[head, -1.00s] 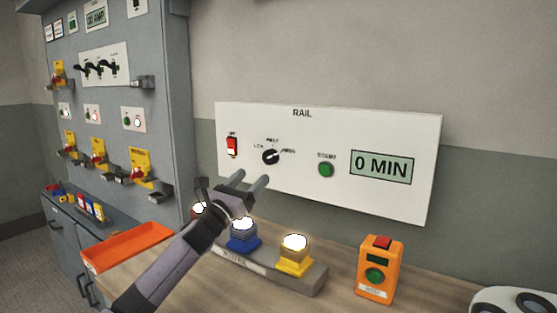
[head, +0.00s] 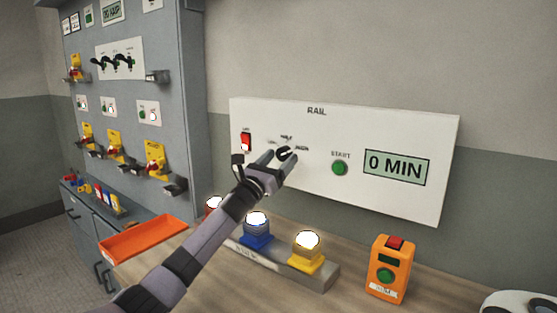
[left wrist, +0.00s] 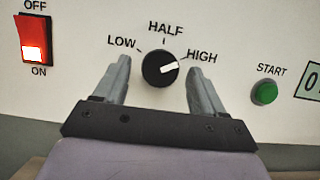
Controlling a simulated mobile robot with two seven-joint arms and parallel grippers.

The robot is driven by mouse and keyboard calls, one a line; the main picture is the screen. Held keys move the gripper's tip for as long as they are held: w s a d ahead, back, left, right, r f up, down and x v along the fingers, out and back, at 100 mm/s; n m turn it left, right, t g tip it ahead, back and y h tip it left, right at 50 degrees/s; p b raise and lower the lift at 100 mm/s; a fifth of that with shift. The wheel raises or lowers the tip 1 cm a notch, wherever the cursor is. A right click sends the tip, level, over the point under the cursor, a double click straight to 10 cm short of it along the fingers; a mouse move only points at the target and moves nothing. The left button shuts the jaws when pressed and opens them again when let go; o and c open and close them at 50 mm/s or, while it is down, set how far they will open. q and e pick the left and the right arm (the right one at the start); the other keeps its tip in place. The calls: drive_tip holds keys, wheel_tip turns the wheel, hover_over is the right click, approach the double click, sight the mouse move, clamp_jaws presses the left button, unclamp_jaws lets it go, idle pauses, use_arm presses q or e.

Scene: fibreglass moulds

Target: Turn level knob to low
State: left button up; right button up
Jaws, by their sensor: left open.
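The level knob (left wrist: 160,69) is black with a white pointer, on the white RAIL panel (head: 425,128). In the left wrist view its pointer is turned toward HIGH; LOW is at its upper left and HALF above it. My left gripper (left wrist: 160,85) is open, with one finger to each side of the knob and a little below its centre in the picture. In the head view the left gripper (head: 277,157) is close to the knob (head: 284,152) and partly covers it. I cannot tell whether the fingers touch it. My right gripper is not in view.
A red rocker switch (left wrist: 33,40) is left of the knob and a green START button (left wrist: 264,93) is right of it. A display (head: 396,167) reads 0 MIN. Lamps on a rail (head: 318,277), an orange box (head: 390,268) and an orange tray (head: 142,241) are below.

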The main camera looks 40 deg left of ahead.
use_arm(q)
drive_tip(key=c, duration=1.1)
drive_tip(key=shift+o, duration=0.2)
